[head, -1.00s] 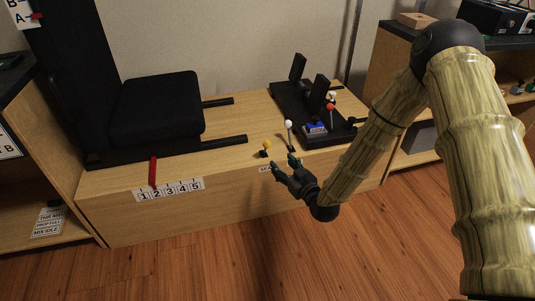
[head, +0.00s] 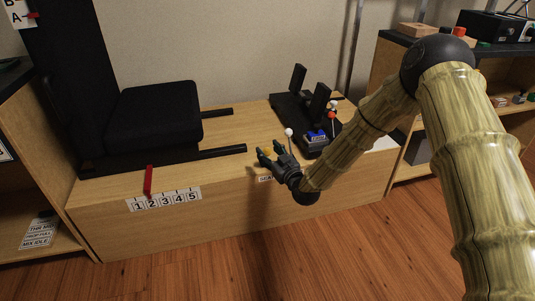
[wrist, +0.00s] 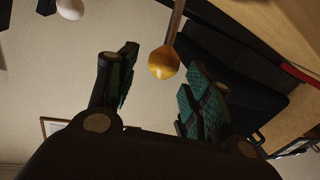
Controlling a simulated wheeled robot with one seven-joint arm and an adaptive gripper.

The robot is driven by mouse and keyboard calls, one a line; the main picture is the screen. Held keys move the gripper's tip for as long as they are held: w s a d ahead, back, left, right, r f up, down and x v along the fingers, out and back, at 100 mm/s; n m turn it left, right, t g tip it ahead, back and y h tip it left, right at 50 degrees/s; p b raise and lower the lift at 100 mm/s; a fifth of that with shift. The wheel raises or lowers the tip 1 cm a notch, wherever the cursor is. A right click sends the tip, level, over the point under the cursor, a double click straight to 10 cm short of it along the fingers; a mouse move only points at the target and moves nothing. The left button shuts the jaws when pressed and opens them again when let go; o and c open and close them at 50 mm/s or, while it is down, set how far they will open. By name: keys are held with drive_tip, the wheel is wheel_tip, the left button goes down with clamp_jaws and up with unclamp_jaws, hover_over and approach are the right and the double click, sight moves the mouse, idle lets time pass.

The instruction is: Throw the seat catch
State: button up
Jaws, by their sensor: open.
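A yellow-knobbed lever (wrist: 163,62) hangs between my two fingers in the wrist view, with no clear contact.
A white-knobbed lever (head: 289,132) stands close behind my gripper. A black pedal unit (head: 293,108) with a blue part is to the right. A red lever (head: 148,180) stands at the 1-to-5 scale (head: 163,199) on the left. The bench top between seat and pedals is clear.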

drive_tip(key=shift+x, duration=0.9)
clamp_jaws()
